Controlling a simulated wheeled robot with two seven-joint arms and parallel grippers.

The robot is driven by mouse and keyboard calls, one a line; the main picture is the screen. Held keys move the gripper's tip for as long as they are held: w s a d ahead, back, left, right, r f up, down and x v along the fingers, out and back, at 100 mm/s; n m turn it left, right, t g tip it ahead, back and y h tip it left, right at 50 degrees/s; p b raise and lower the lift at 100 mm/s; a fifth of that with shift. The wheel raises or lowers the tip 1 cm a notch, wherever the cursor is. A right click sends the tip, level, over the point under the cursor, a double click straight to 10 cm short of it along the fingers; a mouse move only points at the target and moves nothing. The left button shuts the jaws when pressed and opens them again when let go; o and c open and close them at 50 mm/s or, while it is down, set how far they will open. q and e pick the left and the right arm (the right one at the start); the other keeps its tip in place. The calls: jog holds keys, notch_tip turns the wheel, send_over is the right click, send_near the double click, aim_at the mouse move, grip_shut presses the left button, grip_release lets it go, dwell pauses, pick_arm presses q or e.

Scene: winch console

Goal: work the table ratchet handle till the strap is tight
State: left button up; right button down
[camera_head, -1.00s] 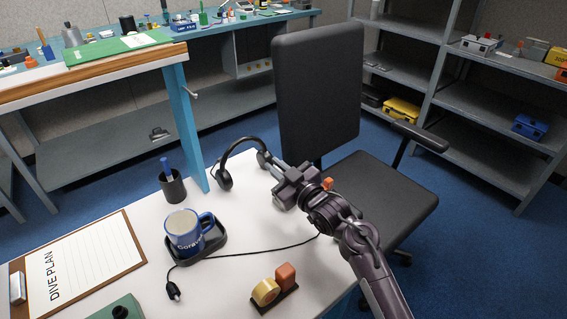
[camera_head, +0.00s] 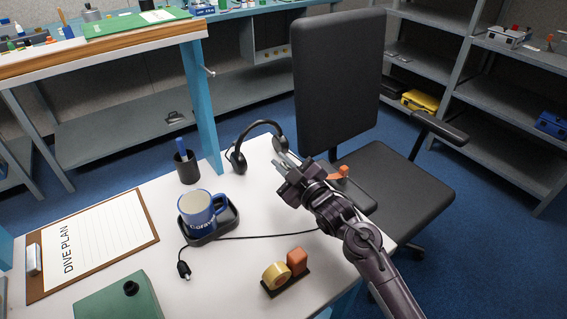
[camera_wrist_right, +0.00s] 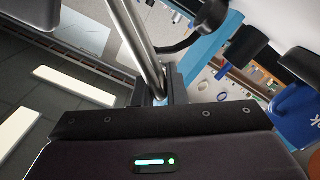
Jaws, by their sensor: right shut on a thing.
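My right gripper (camera_head: 287,183) is over the far right part of the white table, close to the headset (camera_head: 258,124). It is shut on a grey metal bar (camera_wrist_right: 140,45), which looks like the ratchet handle. In the wrist view the bar runs up and left from the jaws (camera_wrist_right: 160,98). The ratchet body and strap cannot be made out clearly; my gripper and arm cover that part. An orange piece (camera_head: 345,173) shows just right of the gripper; I cannot tell whether it belongs to the strap. My left gripper is out of view.
A blue mug (camera_head: 200,207) stands in a black tray, with a cable running right. A black chair (camera_head: 337,85) stands just beyond the table.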

jog(key=c, duration=1.5)
grip_release()
jog(key=v, duration=0.7)
jog(key=shift+s+d, duration=0.25)
jog(key=shift+s, duration=0.05)
